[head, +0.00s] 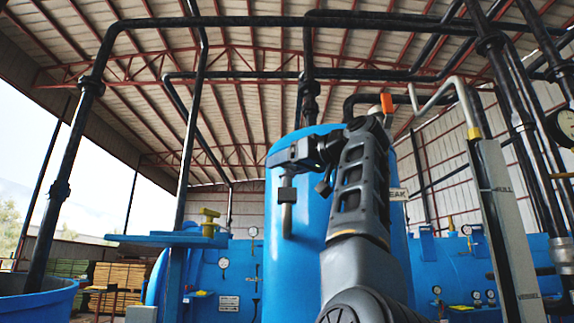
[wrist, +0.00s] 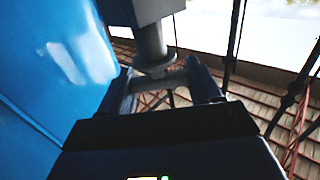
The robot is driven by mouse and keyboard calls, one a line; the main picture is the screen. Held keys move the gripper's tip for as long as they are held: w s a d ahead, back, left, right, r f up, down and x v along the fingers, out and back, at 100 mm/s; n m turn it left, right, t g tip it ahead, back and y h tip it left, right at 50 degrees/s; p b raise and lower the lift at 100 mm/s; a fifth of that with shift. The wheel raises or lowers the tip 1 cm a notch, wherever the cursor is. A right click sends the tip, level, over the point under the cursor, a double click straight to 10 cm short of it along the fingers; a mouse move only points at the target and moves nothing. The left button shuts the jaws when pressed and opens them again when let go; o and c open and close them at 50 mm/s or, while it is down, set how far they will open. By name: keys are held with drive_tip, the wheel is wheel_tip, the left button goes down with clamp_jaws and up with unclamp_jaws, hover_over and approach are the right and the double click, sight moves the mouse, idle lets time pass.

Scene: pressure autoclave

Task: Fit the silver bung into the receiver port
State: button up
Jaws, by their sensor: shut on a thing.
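My gripper (head: 287,178) is raised in front of the tall blue tank, near the middle of the head view. It is shut on a grey metal piece, the silver bung (head: 287,216), which hangs down roughly upright below the fingers. In the wrist view my gripper (wrist: 162,88) has one finger on each side of the bung (wrist: 150,42), which shows as a grey cylinder with a wider collar. I cannot pick out the receiver port with certainty.
The blue tank (head: 300,270) stands close behind my gripper. A blue shelf (head: 165,240) with a yellow-topped fitting (head: 208,222) stands to the left. A pale vertical panel (head: 507,235) and dark pipes (head: 533,150) stand to the right. More pipes run overhead.

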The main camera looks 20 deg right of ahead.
drive_tip(key=shift+f+b, duration=0.85)
drive_tip(key=shift+f, duration=0.5)
drive_tip(key=o, duration=1.2)
drive_tip(key=shift+o, duration=0.2)
drive_tip(key=b+v, duration=0.2)
drive_tip(key=v, duration=0.6)
